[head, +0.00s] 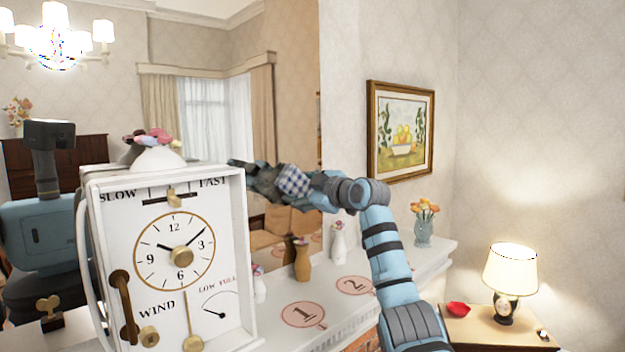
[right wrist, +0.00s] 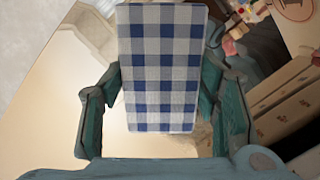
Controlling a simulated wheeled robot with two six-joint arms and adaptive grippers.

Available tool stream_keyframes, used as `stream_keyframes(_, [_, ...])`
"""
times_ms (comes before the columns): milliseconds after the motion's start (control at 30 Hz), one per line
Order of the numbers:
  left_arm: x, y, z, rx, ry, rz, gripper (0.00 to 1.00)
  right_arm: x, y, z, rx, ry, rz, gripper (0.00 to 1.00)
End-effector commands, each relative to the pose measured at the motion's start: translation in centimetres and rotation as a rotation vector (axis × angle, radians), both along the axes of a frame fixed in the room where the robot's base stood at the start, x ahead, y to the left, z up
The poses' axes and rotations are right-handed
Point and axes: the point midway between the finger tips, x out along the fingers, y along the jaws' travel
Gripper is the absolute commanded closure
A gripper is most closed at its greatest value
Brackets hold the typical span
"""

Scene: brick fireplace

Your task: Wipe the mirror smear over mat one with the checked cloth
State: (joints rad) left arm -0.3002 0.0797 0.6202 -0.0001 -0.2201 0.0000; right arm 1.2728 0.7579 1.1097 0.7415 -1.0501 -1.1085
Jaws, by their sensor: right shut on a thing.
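The blue-and-white checked cloth (head: 292,181) is in my right gripper (head: 302,184), close to the mirror (head: 295,60). In the right wrist view the cloth (right wrist: 163,70) hangs flat between the two fingers. I cannot tell whether it touches the glass. A dark reflection of the gripper shows just left of it. Mat one (head: 303,314) is a pink round mat marked 1 on the mantel, below and slightly right of the cloth. I cannot make out the smear. My left gripper is not in view.
A large white clock (head: 222,262) fills the left front and hides part of the mantel. A brown vase (head: 302,260) and a white vase (head: 338,243) stand below my right gripper. Mat two (head: 356,285) lies right of mat one. A flower vase (head: 424,232) stands farther right.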

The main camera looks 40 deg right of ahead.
Motion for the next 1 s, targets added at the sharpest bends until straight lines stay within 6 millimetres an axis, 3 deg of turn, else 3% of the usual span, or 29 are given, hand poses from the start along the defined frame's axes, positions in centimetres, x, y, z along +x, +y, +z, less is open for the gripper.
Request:
stream_keyframes(300, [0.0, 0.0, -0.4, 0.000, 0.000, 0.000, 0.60, 0.0, 3.3, -0.3, 0.003, 0.003, 0.002, 0.66])
stream_keyframes(1000, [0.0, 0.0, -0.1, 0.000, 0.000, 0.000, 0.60, -0.1, 8.4, -0.4, 0.007, 0.005, -0.001, 0.66])
